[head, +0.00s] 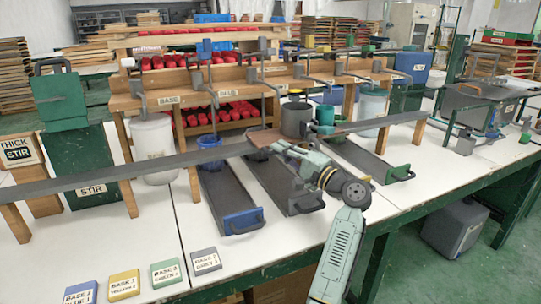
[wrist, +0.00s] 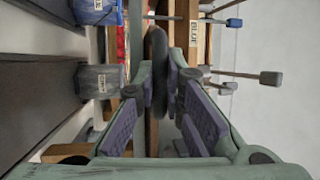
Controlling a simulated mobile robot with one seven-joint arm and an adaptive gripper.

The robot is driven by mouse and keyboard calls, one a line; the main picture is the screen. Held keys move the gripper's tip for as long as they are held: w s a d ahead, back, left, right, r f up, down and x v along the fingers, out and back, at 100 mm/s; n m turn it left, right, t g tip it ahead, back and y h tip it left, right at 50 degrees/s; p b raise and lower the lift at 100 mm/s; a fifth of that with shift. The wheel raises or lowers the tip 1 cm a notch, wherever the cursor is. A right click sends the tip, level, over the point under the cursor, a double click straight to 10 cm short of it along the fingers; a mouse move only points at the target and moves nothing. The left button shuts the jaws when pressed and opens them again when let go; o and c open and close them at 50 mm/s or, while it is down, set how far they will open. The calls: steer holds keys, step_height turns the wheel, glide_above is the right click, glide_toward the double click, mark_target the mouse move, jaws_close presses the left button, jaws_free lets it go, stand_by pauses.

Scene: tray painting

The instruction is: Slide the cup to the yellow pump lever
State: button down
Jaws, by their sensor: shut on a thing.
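My gripper (head: 283,146) is low over the long grey rail in the middle of the head view. In the wrist view, my gripper (wrist: 158,85) is shut on a dark thing with a rounded edge (wrist: 157,60), seen edge-on between the fingers. I cannot tell if this is part of a cup. A grey cup (head: 297,118) stands just behind the rail near my fingertips, and a green cup (head: 325,119) stands right of it. A blue cup (head: 211,152) stands further left.
The grey rail (head: 120,172) crosses the work area. Dark trays with blue (head: 243,220) and green (head: 399,174) handles lie under it. A wooden rack (head: 170,100) with bent levers stands behind. Labelled blocks (head: 124,286) lie in front. White table surface is bare at right.

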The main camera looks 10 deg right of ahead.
steer(key=shift+w+d, duration=0.2)
steer(key=shift+d, duration=0.45)
steer(key=c, duration=1.7)
jaws_free()
steer(key=shift+o, duration=0.2)
steer(key=shift+a, duration=0.1)
steer(key=v, duration=1.2)
